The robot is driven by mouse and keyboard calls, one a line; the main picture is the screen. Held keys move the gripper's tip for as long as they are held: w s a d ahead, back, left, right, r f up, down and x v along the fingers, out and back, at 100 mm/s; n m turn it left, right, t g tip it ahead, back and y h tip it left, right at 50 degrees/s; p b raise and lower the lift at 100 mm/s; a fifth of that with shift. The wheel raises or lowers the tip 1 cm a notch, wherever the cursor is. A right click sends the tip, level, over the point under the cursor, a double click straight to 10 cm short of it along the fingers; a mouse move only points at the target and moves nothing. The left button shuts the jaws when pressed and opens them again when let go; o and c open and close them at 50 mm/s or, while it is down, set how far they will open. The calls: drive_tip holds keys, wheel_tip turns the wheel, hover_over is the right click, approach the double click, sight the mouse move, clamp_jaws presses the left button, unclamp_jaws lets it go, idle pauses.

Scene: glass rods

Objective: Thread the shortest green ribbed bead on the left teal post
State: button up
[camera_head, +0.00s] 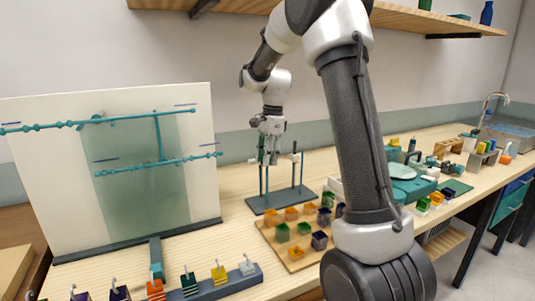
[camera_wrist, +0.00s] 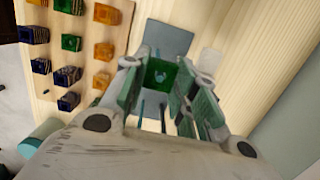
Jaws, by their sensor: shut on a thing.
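My gripper (camera_head: 268,152) hangs over the left part of the teal post stand (camera_head: 283,202). In the wrist view my gripper (camera_wrist: 165,92) is shut on a green bead (camera_wrist: 161,75), which shows as a square green piece with a lighter mark in its middle. In the head view the bead shows only as a small bit of green beside the fingers. Slim teal posts rise from the stand; the left post (camera_head: 262,186) is below my gripper. Whether the bead is around the post or above it I cannot tell.
A wooden board (camera_head: 262,232) with several orange, green and purple beads lies in front of the stand. A pale panel with teal rods (camera_head: 60,170) stands at left. A hook rack (camera_head: 235,285) is at the front. Teal and white items (camera_head: 403,171) lie to the right.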

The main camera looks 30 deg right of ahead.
drive_tip(key=shift+f, duration=2.5)
drive_tip(key=o, duration=1)
drive_tip(key=shift+w, duration=0.1)
wheel_tip(320, 180, up, 10)
drive_tip(key=shift+f, duration=0.1)
